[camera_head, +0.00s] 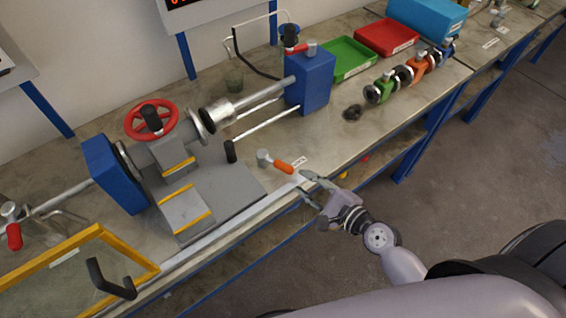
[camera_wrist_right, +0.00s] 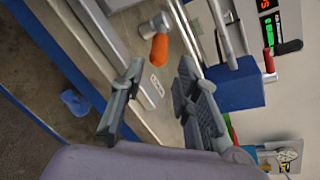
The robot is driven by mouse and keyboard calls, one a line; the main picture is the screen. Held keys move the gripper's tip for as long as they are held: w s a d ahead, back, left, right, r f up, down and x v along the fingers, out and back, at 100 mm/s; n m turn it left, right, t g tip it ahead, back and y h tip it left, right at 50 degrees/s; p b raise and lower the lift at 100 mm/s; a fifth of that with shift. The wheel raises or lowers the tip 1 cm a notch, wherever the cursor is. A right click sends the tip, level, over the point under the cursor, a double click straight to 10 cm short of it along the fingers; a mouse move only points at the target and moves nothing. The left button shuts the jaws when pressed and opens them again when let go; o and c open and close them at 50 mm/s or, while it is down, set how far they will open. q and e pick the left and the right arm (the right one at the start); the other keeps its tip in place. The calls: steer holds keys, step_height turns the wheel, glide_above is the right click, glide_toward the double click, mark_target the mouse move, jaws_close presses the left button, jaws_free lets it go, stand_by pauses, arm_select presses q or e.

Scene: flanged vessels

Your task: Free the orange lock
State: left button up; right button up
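An orange-bodied flanged piece (camera_head: 417,63) stands in a row at the back right of the bench, between a green one (camera_head: 384,87) and a blue one (camera_head: 443,53). I cannot tell whether it is the orange lock. A hammer with an orange handle (camera_head: 284,167) lies on the bench near its front edge; it also shows in the right wrist view (camera_wrist_right: 159,47). My right gripper (camera_head: 306,183) is open and empty just in front of the hammer handle, apart from it; its spread fingers show in the wrist view (camera_wrist_right: 161,68). My left gripper is not in view.
A blue-ended machine with a red handwheel (camera_head: 151,118) fills the left bench. A blue block (camera_head: 310,82) stands behind the hammer. Green (camera_head: 352,58) and red (camera_head: 387,37) trays sit farther back. A yellow-framed panel (camera_head: 75,243) is at the lower left. A small dark object (camera_head: 353,112) lies mid-bench.

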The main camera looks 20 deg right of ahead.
mark_target(290, 172)
steer(key=p+x, duration=0.1)
steer(key=x, duration=0.9)
jaws_close()
stand_by(0.4)
